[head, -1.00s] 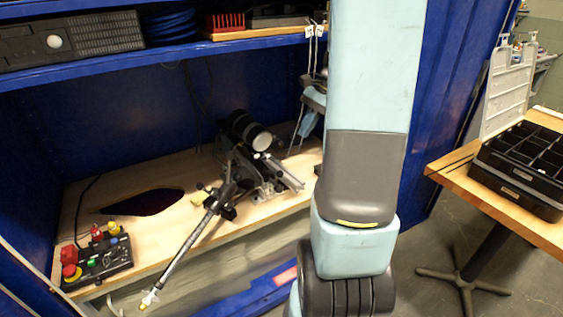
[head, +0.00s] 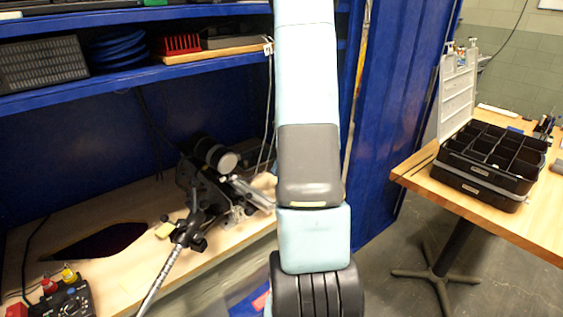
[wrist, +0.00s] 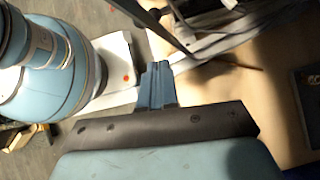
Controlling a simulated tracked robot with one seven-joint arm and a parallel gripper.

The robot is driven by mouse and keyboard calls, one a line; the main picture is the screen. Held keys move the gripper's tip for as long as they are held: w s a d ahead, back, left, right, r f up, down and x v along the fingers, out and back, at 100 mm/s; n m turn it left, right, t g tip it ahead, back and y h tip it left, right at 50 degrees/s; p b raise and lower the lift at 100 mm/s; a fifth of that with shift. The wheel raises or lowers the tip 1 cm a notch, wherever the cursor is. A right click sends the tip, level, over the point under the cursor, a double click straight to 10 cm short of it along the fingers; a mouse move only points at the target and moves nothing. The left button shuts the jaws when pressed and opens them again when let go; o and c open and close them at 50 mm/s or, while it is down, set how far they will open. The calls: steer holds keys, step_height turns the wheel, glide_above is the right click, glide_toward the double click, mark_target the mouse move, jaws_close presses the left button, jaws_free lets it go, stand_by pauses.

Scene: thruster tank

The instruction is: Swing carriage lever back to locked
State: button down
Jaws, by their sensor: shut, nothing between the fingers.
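The thruster rig (head: 210,165) with its black cylinder and metal rail stands on the wooden bench in the head view. A long silver rod (head: 163,277) reaches from a black joint at its front toward the lower left; its far end is out of the picture. I cannot tell which part is the carriage lever. My gripper (wrist: 158,70) shows in the wrist view as blue-grey fingers, shut and empty. A dark bar (wrist: 160,28) and grey metal parts (wrist: 215,25) lie beyond the fingertips; contact cannot be told. In the head view my arm hides the gripper.
A control box (head: 62,300) with coloured buttons sits at the bench's lower left. A dark opening or patch (head: 98,241) lies behind it. A blue shelf (head: 150,76) hangs above. At right, a wooden table (head: 475,218) holds a black compartment organizer (head: 490,165). Floor shows between.

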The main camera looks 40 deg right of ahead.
mark_target(241, 194)
steer(key=x, duration=0.4)
steer(key=shift+a+f, duration=0.3)
steer(key=a, duration=0.2)
steer(key=a+f, duration=0.1)
steer(key=a, duration=0.1)
steer(key=shift+w, duration=0.2)
